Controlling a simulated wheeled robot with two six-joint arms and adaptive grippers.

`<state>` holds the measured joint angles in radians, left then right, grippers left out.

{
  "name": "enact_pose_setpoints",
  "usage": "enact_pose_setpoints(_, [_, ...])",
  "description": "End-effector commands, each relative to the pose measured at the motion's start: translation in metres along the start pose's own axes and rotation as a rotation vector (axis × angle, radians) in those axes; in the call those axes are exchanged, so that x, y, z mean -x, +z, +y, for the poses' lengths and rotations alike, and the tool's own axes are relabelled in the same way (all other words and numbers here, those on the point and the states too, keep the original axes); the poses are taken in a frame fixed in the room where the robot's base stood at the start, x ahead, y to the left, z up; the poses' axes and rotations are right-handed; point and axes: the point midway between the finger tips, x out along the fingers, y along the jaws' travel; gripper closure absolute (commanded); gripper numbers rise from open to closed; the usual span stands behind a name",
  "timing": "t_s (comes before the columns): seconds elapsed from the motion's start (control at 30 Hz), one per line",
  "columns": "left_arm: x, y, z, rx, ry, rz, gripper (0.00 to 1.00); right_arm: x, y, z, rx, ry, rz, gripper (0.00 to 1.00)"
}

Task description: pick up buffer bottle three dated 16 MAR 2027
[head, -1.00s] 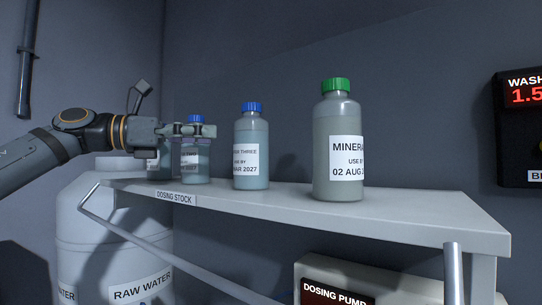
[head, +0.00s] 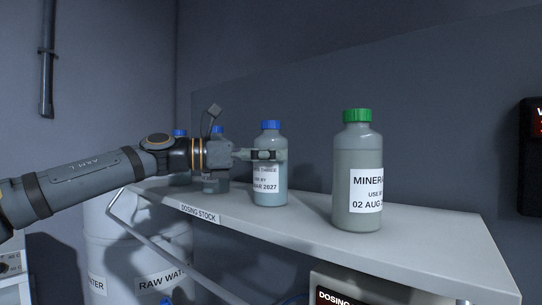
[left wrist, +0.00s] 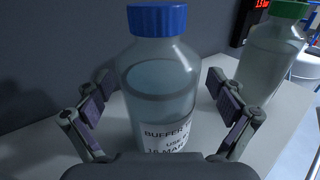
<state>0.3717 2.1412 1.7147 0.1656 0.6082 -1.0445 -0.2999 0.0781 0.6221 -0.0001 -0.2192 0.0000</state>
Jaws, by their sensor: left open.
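Buffer bottle three (head: 269,190), blue-capped with a white label ending in "MAR 2027", stands upright on the shelf in the head view. In the left wrist view the bottle (left wrist: 160,85) is centred, its label reading "BUFFER" and "16 MAR", partly cut off by the gripper body. My left gripper (head: 268,155) is at the bottle's upper part, over the top of its label. In the left wrist view the open fingers (left wrist: 160,108) stand on either side of the bottle, with visible gaps. My right gripper is not in view.
A green-capped mineral bottle (head: 357,205) stands to the right on the shelf (head: 430,240); it also shows in the left wrist view (left wrist: 270,55). Two other blue-capped bottles (head: 180,178) stand left, partly behind my arm. The shelf's right end is clear.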

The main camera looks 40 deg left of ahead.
Motion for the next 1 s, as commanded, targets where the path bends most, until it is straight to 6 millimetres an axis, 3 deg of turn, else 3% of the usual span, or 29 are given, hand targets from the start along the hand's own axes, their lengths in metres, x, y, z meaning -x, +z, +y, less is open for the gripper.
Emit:
enact_pose_setpoints(0.17, [-0.0002, -0.0013, 0.0000, 0.000, 0.000, -0.001, 0.05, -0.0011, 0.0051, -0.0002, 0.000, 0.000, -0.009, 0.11])
enact_pose_setpoints(0.8, [0.0005, 0.0003, 0.0004, 0.000, 0.002, -0.003, 0.88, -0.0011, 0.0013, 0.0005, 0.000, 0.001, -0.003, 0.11])
enact_pose_setpoints(1.0, [0.0006, 0.0017, 0.0004, 0.000, 0.002, -0.003, 0.88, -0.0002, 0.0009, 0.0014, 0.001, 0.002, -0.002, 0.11])
